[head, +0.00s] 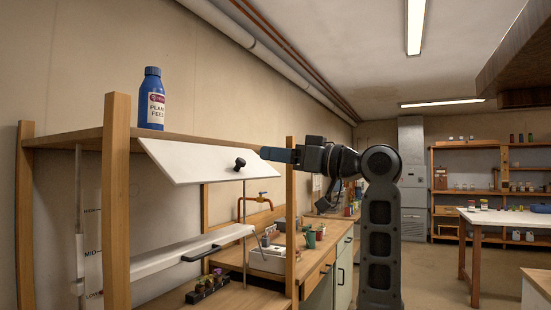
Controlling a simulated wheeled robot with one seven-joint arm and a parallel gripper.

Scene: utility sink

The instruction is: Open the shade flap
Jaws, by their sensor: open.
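The white shade flap (205,161) hangs in front of the top wooden shelf, tilted, with its lower edge swung outward. A black knob (240,163) sits near the flap's lower right part. My gripper (265,154) is just right of the knob, at about the same height, with its bluish fingers pointing left towards the flap. It holds nothing that I can see. The gap between its fingers is hard to make out from this side, and I cannot tell whether a finger touches the flap's edge.
A blue plant feed bottle (152,100) stands on the shelf (70,139) above. Below, a white board (185,253) with a black handle spans the rack. Wooden posts (117,200) frame it. Open floor lies at right.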

